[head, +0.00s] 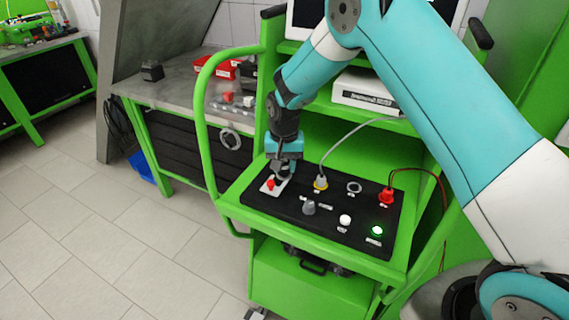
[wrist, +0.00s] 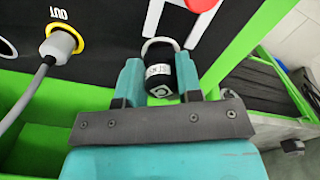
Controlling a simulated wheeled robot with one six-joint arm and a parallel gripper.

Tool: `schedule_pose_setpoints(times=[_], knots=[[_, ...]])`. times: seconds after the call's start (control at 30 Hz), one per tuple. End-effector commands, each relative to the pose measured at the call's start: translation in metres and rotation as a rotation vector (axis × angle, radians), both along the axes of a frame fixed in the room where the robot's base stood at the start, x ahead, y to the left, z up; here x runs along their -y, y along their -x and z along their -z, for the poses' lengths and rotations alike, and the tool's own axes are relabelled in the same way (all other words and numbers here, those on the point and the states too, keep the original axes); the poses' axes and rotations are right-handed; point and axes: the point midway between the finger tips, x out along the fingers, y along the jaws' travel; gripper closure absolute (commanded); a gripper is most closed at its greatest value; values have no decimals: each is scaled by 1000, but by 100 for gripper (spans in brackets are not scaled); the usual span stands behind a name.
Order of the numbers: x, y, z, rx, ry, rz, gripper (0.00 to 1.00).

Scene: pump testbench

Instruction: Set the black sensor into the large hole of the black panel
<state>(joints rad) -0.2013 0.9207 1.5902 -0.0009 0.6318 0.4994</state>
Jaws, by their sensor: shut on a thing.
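The black sensor (wrist: 158,76), a short cylinder with a white label, sits between the teal fingers of my gripper (wrist: 157,82) in the wrist view. My gripper is shut on it. The large hole shows as a silver ring (wrist: 147,46) on the black panel (wrist: 110,25), right at the sensor's far end. I cannot tell how deep the sensor sits in it. In the head view my gripper (head: 282,174) points down at the back left of the black panel (head: 335,222), and the ring there is hidden behind it.
A red button (head: 270,184) on a white plate is close to my gripper. A grey-cabled plug in a yellow ring (head: 320,184) is to the right, then an empty ring (head: 354,187) and a red plug (head: 386,196).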

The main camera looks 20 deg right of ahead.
Motion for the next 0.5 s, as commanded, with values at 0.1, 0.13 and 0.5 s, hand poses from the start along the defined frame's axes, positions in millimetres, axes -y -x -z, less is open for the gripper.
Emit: schedule_pose_setpoints(times=[0.1, 0.13, 0.5], knots=[[0, 0, 3, 0, 0, 0, 87], [0, 0, 3, 0, 0, 0, 87], [0, 0, 10, 0, 0, 0, 87]])
